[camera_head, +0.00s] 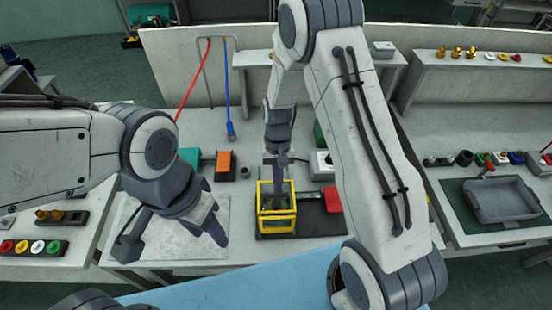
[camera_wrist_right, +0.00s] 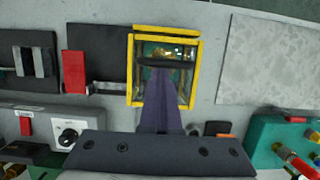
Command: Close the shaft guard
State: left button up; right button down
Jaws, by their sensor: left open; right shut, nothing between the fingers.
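The shaft guard (camera_head: 277,213), a box with a yellow frame and see-through panels, stands on a dark base plate at the bench middle. In the right wrist view the guard (camera_wrist_right: 197,75) lies beyond my fingers, with a brassy part visible inside its frame. My right gripper (camera_head: 279,182) points down at the guard, shut and empty; it also shows in the right wrist view (camera_wrist_right: 165,62), overlapping the frame opening. Whether it touches the guard is unclear, and I cannot tell how far the guard is closed. My left gripper (camera_head: 172,240) is open and empty above the pale mat.
A red block (camera_head: 333,199) on a black plate stands right of the guard. An orange-topped block (camera_head: 225,165) and a teal unit (camera_head: 190,157) stand to the left. A blue hose (camera_head: 228,90) hangs behind. A grey tray (camera_head: 500,200) sits on the right bench.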

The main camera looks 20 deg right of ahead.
jog(key=shift+s, duration=0.8)
pick_arm(q)
jog(key=shift+s+d, duration=0.3)
jog(key=shift+d, duration=0.05)
pick_arm(e)
jog(key=shift+s+a+f, duration=0.1)
jog(key=shift+a, duration=0.2)
jog(key=shift+w, duration=0.3)
jog(key=w, duration=0.2)
jog(key=w+d+r+p, duration=0.1)
jog(key=shift+w+d, duration=0.1)
jog(key=shift+w+r+b, duration=0.5)
jog(key=shift+w, duration=0.25)
pick_arm(q)
jog(key=shift+w+a+f+b, duration=0.15)
jog(key=shift+w+f+b, duration=0.15)
jog(key=shift+f+b, duration=0.25)
jog(key=shift+w+a+f+b, duration=0.1)
jog(key=shift+w+f+b, duration=0.15)
jog(key=shift+f+b, duration=0.25)
pick_arm(e)
jog(key=v, duration=0.8)
jog(key=shift+s+r, duration=0.2)
jog(key=shift+r, duration=0.25)
